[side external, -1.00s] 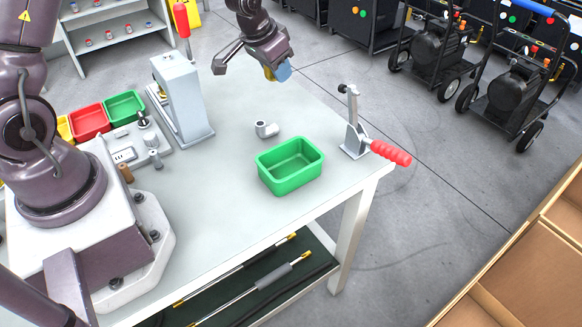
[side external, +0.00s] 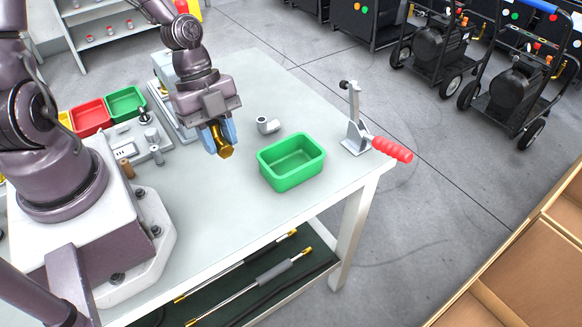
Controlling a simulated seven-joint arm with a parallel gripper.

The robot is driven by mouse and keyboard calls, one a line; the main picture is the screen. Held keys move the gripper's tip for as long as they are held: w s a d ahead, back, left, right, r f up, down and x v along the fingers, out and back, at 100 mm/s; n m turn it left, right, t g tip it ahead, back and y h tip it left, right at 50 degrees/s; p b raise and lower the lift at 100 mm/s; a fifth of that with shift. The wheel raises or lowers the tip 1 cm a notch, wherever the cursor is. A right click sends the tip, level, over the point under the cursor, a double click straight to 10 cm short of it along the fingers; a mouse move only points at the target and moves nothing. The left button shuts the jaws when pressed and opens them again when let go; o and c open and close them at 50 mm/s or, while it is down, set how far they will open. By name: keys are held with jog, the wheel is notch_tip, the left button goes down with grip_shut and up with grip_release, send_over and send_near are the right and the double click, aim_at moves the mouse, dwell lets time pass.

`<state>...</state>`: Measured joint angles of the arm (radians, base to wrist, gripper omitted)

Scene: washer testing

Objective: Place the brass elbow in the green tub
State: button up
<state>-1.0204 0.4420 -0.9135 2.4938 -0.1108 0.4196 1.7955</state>
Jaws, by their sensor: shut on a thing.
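The brass elbow (side external: 222,143) is a gold-coloured fitting held between the blue fingertips of my gripper (side external: 219,137). My gripper points down and is shut on it, above the table and to the left of the green tub. The green tub (side external: 291,177) is a rectangular open container on the table near its front right edge. Its visible inside is empty. Part of the elbow is hidden by the fingers.
A grey pipe elbow (side external: 267,125) lies behind the tub. A toggle clamp with a red handle (side external: 392,149) stands to the tub's right. Red (side external: 90,118) and small green (side external: 126,103) bins sit at the left. The tabletop in front of my gripper is clear.

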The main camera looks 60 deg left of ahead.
jog(key=w+f, duration=0.3)
jog(key=w, duration=0.1)
jog(key=w+d+f, duration=0.1)
jog(key=w+f, duration=0.2)
jog(key=w, duration=0.2)
jog(key=w+f, duration=0.3)
jog(key=w, duration=0.1)
jog(key=shift+w+d+f, duration=0.1)
jog(key=shift+w+d, duration=0.05)
jog(key=shift+d, duration=0.05)
jog(key=shift+w+f, duration=0.15)
jog(key=shift+f, duration=0.05)
jog(key=shift+w+f, duration=0.15)
jog(key=shift+f, duration=1.55)
jog(key=shift+f, duration=0.15)
jog(key=o, duration=1)
